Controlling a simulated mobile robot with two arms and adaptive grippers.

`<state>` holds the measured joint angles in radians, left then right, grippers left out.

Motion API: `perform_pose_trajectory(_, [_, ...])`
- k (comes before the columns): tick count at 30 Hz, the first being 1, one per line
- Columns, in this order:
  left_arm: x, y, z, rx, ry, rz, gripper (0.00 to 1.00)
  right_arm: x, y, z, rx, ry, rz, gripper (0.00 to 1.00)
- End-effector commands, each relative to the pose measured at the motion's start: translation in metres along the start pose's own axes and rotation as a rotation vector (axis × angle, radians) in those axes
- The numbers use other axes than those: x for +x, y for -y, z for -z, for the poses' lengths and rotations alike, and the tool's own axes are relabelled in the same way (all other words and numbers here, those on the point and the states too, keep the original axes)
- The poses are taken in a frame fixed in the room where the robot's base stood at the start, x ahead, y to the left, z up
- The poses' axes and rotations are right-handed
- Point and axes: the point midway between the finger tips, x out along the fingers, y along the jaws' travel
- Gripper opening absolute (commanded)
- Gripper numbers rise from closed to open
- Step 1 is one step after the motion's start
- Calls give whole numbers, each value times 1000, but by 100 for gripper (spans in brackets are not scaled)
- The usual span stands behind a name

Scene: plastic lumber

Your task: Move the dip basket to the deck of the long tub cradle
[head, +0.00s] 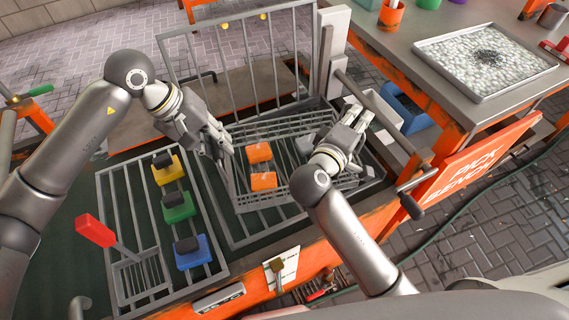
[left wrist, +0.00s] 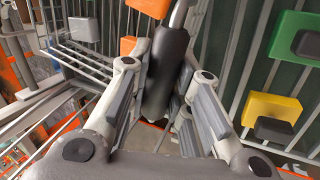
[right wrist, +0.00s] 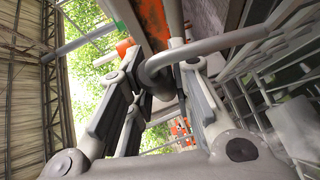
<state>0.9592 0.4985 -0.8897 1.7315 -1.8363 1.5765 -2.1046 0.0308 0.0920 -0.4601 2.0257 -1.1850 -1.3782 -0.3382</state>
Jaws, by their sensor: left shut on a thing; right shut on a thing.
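The dip basket (head: 300,127) is a grey wire basket in the middle of the head view, above or on the barred deck (head: 245,228) of what appears to be the long tub cradle. I cannot tell whether it touches the bars. My left gripper (head: 222,150) is shut on the basket's dark handle grip (left wrist: 166,75) at its left end. My right gripper (head: 360,116) is at the right end, shut on what looks like the other handle; its curved grey bar (right wrist: 190,50) shows in the right wrist view. The fingers partly hide both grips.
Two orange blocks (head: 262,181) show at the basket. Yellow (head: 168,170), green (head: 178,207) and blue (head: 192,252) blocks sit on the left bars, near a red handle (head: 95,230). An upright grid (head: 240,50) stands behind. The bench (head: 450,80) at right holds a tray (head: 487,88).

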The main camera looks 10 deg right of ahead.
Motion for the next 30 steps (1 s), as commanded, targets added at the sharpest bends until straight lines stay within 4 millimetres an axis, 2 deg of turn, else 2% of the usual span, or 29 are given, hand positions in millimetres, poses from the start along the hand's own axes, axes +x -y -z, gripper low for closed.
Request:
perform_pose_trajectory(7, [8, 4, 1, -2, -4, -2, 0, 2, 8, -2, 3, 1, -7, 0])
perform_pose_trajectory(8, [8, 5, 1, -3, -1, 2, 23, 2, 8, -2, 1, 2, -2, 24])
perform_pose_trajectory(12, [8, 4, 0, -2, -1, 1, 41, 2, 8, -2, 0, 2, -1, 42])
perform_pose_trajectory(23, [5, 4, 0, -1, -1, 0, 41, 2, 8, -1, 0, 0, 0, 42])
perform_pose_trajectory(26, [-6, 4, 2, -1, -4, 1, 41, 1, 8, -1, 0, 0, 0, 42])
perform_pose_trajectory(30, [-33, 4, 2, 0, -6, 1, 41, 1, 8, -1, 0, 0, 0, 42])
